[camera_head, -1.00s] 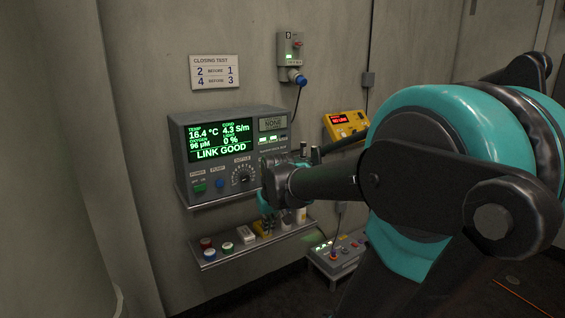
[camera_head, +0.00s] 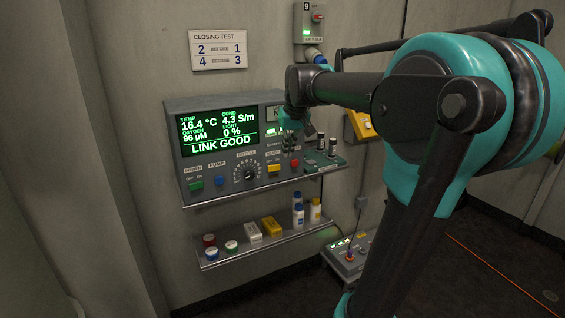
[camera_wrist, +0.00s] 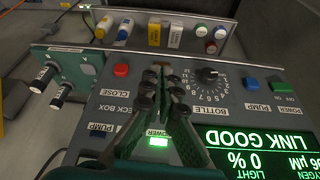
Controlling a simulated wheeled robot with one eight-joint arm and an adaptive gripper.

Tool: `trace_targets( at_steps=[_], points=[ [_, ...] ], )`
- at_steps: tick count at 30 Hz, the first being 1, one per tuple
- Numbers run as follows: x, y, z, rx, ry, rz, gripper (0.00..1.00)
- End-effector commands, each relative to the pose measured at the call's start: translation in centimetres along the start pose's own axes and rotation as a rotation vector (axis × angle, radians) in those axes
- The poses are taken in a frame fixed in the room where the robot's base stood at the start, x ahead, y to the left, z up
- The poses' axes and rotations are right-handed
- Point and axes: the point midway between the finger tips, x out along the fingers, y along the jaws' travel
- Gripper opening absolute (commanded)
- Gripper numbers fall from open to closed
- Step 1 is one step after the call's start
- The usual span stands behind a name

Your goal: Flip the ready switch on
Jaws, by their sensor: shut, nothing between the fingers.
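The ready switch (camera_head: 273,169) is a small yellow switch under a READY label on the grey control panel (camera_head: 180,125), right of the bottle dial (camera_head: 246,173). I cannot tell which way it is set. My gripper (camera_head: 289,148) is in front of the panel, just above and right of the switch in the head view. In the wrist view my gripper (camera_wrist: 163,76) has its fingers drawn together, empty, between the bottle dial (camera_wrist: 209,76) and the red CLOSE button (camera_wrist: 121,70).
A green power switch (camera_head: 196,184) and blue pump button (camera_head: 220,181) are at the panel's left. A green box with black-topped posts (camera_head: 326,158) stands at its right. A shelf (camera_head: 278,239) below holds bottles and boxes. The screen (camera_head: 217,132) reads LINK GOOD.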

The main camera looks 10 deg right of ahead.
Motion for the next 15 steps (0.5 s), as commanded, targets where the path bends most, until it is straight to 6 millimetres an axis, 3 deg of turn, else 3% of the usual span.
trace_targets(
  at_steps=[5,15],
  points=[
    [1.9,0.0,0.0,0.000,0.000,0.000,0.00],
    [8.5,0.0,0.0,-0.001,0.000,0.000,0.00]
  ],
)
